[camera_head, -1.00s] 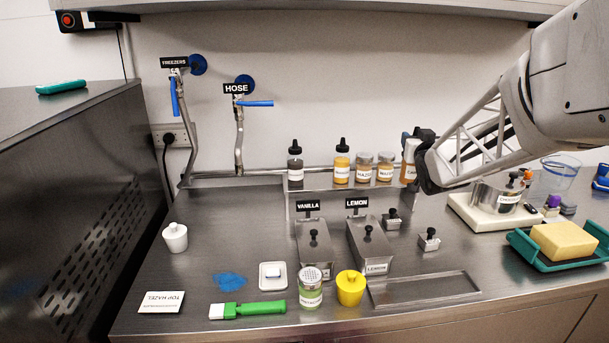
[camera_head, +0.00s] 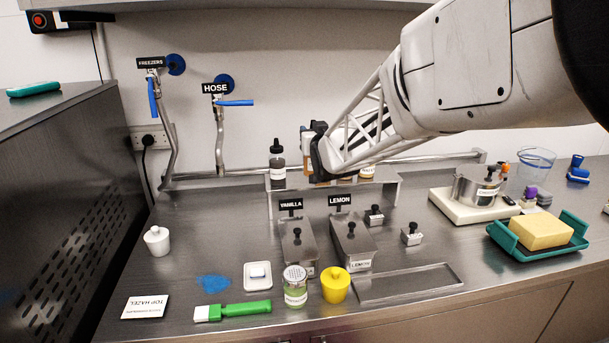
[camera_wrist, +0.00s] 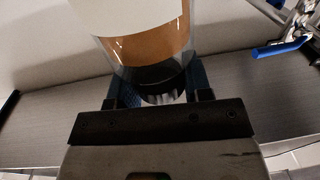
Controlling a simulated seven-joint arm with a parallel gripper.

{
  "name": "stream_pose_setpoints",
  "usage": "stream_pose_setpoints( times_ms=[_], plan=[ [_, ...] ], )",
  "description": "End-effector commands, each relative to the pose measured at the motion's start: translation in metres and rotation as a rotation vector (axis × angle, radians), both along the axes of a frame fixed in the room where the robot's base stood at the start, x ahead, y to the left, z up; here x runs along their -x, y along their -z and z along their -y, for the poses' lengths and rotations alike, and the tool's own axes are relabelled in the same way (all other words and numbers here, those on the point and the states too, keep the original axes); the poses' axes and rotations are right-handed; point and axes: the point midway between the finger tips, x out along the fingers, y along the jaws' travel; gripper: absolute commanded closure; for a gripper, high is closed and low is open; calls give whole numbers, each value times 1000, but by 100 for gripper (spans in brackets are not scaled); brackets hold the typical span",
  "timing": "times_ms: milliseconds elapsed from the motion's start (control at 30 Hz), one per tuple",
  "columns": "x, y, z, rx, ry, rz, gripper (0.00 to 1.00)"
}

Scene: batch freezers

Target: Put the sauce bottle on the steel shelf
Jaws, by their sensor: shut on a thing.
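My gripper (camera_head: 318,155) is shut on the sauce bottle (camera_head: 308,143), which has amber contents and a pale label. In the wrist view the bottle (camera_wrist: 150,50) fills the space between the fingers, with clear walls and a dark end close to the gripper. The steel shelf (camera_head: 388,188) stands at the back of the counter.
A jar (camera_head: 367,173) stands on the shelf, partly behind my arm; other containers there are mostly hidden. The vanilla (camera_head: 298,245) and lemon (camera_head: 352,243) tubs stand in front. A hose pipe (camera_head: 220,140) rises at the left. The shelf's right end looks bare.

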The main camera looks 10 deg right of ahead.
Motion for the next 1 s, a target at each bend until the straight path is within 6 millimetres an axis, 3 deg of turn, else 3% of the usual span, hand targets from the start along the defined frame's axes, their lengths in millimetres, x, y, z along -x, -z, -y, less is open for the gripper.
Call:
stream_pose_setpoints(
  times_ms=[67, 233, 400, 1000],
  plan=[
    [-2, 1, -10, 0, -9, 0, 100],
    [-1, 33, -7, 0, -6, -2, 100],
    [-1, 47, -7, 0, -6, 1, 100],
    [-10, 51, -7, 0, -6, 0, 100]
  ],
)
